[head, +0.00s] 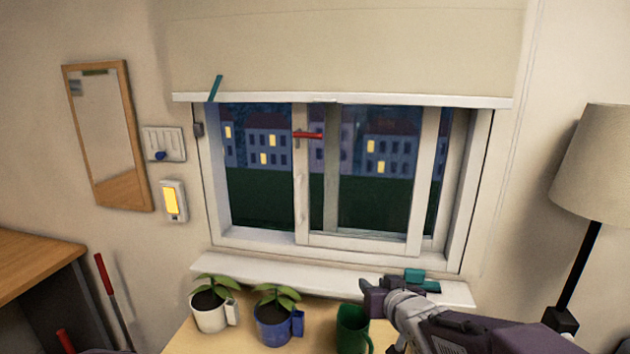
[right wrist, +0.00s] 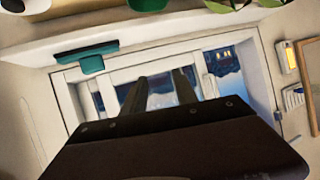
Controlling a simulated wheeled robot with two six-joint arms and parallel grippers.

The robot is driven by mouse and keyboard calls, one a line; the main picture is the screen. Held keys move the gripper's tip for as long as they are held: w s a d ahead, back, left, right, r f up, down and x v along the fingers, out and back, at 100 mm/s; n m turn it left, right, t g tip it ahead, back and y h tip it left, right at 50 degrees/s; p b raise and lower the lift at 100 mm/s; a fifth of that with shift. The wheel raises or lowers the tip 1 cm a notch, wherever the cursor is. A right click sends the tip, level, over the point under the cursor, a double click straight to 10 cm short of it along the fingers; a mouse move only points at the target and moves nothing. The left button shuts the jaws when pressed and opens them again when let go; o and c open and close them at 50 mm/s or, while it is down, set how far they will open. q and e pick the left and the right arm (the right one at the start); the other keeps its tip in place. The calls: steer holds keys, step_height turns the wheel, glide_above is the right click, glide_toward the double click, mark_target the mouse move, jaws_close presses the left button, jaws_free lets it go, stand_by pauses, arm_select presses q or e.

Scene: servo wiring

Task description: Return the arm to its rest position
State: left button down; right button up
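My right arm reaches in from the lower right of the head view, over the front of the windowsill. Its gripper (head: 374,297) is near the green mug and left of a teal object on the sill. In the right wrist view the gripper's two dark fingers (right wrist: 160,92) stand apart with a clear gap and nothing between them, pointing toward the window. My left gripper does not show in either view.
A table (head: 185,337) below the sill (head: 300,278) holds a white potted mug (head: 211,318), a blue potted mug (head: 273,332) and the green mug (head: 352,330). The teal object (head: 416,278) lies on the sill. A lamp (head: 600,165) stands at right.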

steer(key=s+d+f+g+h, duration=0.1)
steer(key=s+d+f+g, duration=0.1)
steer(key=s+f+g, duration=0.3)
steer(key=s+d+f+m+g, duration=0.1)
steer(key=s+f+g, duration=0.5)
steer(key=s+f, duration=0.7)
steer(key=s+d+p, duration=0.1)
steer(key=s, duration=0.5)
steer(key=shift+s+f+g+h, duration=0.15)
steer(key=shift+f+g+h, duration=0.15)
steer(key=shift+h, duration=0.1)
steer(key=shift+d, duration=0.15)
